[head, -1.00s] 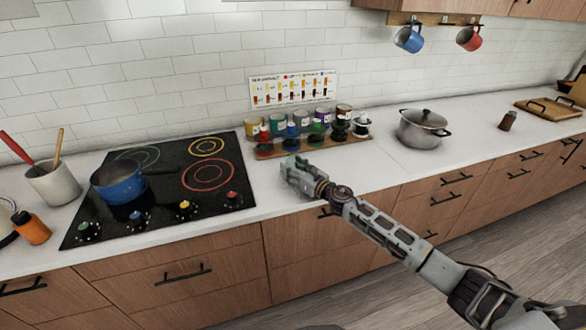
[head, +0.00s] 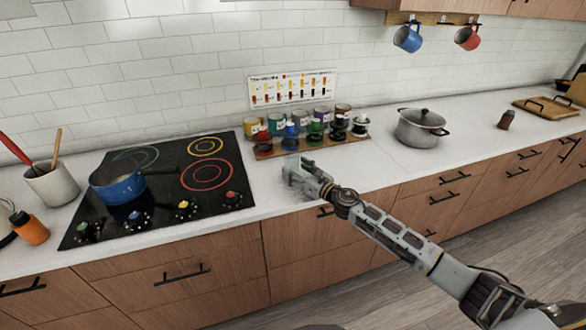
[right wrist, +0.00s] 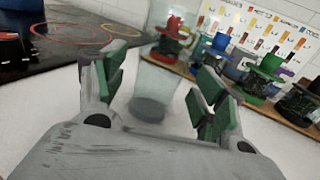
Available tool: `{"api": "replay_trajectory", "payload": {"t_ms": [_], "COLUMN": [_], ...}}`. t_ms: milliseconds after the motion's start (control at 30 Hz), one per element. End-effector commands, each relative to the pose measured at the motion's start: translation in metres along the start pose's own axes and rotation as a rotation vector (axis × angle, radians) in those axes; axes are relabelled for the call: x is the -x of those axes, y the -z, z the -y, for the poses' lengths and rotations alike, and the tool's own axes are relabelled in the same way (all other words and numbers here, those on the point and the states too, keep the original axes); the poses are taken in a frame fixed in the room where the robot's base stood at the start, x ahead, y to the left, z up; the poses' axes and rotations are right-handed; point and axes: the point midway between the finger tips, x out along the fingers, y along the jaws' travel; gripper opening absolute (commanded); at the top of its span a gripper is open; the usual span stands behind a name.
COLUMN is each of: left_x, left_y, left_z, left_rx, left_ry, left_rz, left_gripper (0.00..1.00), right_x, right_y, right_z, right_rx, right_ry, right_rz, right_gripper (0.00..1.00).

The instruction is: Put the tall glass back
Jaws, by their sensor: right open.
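The tall glass (right wrist: 155,85) is clear and stands upright on the white counter in the right wrist view, between the two fingers. It is hard to make out in the head view. My right gripper (right wrist: 155,88) is open, with its green-padded fingers on either side of the glass; a gap shows on each side. In the head view the right gripper (head: 296,170) is low over the counter, right of the cooktop. My left gripper is not in view.
A wooden rack (head: 325,142) with several coloured jars and bottles stands just behind the gripper. The black cooktop (head: 160,180) with a blue pan (head: 118,184) is to the left. A grey pot (head: 421,128) stands to the right. The counter's front edge is close.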

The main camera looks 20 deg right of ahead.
Motion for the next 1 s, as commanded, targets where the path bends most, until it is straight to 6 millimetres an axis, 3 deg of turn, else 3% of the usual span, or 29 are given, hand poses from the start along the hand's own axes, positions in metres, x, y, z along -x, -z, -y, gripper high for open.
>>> {"api": "replay_trajectory", "payload": {"t_ms": [500, 1000], "left_x": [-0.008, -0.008], "left_y": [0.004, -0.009], "left_z": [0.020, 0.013], "left_rx": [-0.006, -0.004], "left_ry": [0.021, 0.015], "left_rz": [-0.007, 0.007], "left_gripper": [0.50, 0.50], "right_x": [0.042, 0.050], "right_y": [0.001, 0.000], "right_z": [0.000, 0.000], "right_rx": [0.000, 0.000], "right_ry": [0.000, 0.000], "right_rz": [-0.001, 0.000], "right_gripper": [0.70, 0.70]}}
